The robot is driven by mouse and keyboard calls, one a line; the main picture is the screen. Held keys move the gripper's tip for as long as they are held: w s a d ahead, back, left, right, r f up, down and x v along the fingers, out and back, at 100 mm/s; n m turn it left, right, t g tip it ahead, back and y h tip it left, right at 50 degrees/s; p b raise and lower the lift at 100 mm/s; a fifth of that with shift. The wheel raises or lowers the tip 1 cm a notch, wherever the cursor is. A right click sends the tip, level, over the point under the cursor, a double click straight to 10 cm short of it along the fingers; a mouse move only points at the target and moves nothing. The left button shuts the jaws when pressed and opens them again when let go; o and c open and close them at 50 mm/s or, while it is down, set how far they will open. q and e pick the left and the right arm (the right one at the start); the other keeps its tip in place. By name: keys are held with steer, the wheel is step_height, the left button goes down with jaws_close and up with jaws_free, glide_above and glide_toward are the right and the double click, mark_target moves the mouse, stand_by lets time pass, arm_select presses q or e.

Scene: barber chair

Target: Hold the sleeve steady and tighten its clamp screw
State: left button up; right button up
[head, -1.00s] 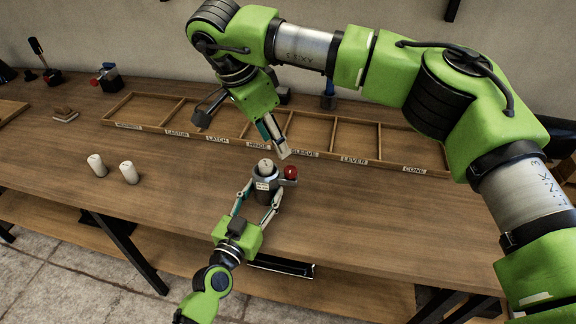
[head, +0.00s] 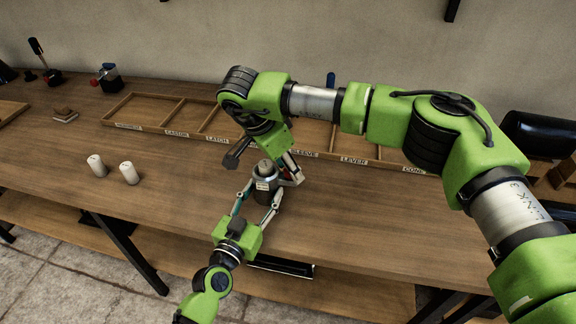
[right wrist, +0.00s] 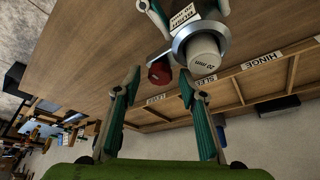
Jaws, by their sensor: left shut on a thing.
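The sleeve (head: 265,186) is a dark grey upright cylinder with a bright rim in the right wrist view (right wrist: 201,34). It stands on the bench with a pale label on its side. A whitish rod (right wrist: 203,54) marked 20 mm sits in its bore. My left gripper (head: 260,197) is shut on the sleeve, one finger on each side. The clamp screw's red knob (right wrist: 159,72) projects from the sleeve's side; my right gripper hides it in the head view. My right gripper (right wrist: 160,78) is open, its fingertips on either side of the knob, contact not clear.
A divided wooden tray (head: 345,159) with labelled compartments lies behind the sleeve. Two white cylinders (head: 129,173) stand to the left on the bench (head: 180,215). A red-and-dark device (head: 107,78) stands at the back left. Bench to the right of the sleeve is clear.

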jaws_close()
steer(key=shift+m, duration=0.4)
steer(key=m+g, duration=0.1)
steer(key=m, duration=0.1)
steer(key=m+g, duration=0.1)
steer(key=m, duration=0.1)
steer(key=shift+w+a+m+h, duration=0.1)
steer(key=shift+w+m+h, duration=0.1)
steer(key=shift+m+h, duration=0.1)
steer(key=m+g, duration=0.1)
steer(key=m, duration=0.1)
steer(key=m+g, duration=0.1)
steer(key=m, duration=0.1)
steer(key=shift+w+m, duration=0.2)
steer(key=shift+m, duration=0.2)
jaws_free()
